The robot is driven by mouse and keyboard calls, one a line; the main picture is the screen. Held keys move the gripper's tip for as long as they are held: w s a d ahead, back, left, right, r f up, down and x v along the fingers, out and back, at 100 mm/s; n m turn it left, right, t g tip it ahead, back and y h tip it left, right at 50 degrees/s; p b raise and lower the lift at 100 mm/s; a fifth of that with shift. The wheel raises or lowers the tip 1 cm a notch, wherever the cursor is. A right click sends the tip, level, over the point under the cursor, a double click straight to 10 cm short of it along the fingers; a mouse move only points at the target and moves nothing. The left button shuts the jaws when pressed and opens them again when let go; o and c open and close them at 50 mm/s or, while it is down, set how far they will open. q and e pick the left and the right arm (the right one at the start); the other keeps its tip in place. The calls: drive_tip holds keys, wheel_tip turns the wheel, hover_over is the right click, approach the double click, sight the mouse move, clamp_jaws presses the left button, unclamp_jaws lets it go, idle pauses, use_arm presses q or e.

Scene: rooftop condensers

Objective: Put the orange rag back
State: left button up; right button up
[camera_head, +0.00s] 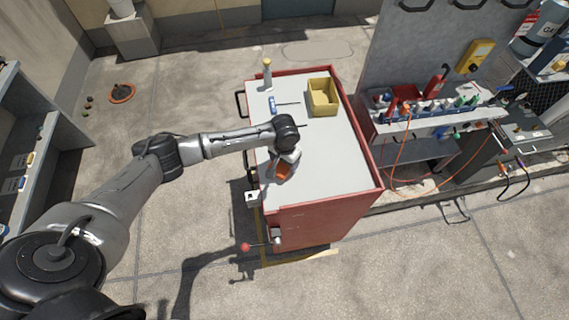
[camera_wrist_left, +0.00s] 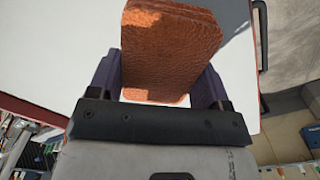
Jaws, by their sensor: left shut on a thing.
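The orange rag (camera_wrist_left: 170,50) looks like a thick folded block between the two fingers of my left gripper (camera_wrist_left: 160,85) in the left wrist view. The gripper is shut on it. In the head view the rag (camera_head: 283,171) shows just below the left gripper (camera_head: 285,162), over the near left part of the white top of a red cart (camera_head: 335,165). I cannot tell whether the rag touches the top. My right gripper is not in view.
The cart top's middle and near right are clear. A workbench (camera_head: 430,122) with several bottles is at right; a shelf (camera_head: 40,150) is at left.

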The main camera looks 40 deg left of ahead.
use_arm(q)
wheel_tip(320, 180, down, 2)
drive_tip(key=shift+f, duration=0.1)
drive_tip(key=o, duration=0.9)
drive_tip(key=shift+f, duration=0.1)
wheel_tip(320, 180, up, 11)
drive_tip(key=shift+p, duration=0.6)
drive_tip(key=shift+r, duration=0.65)
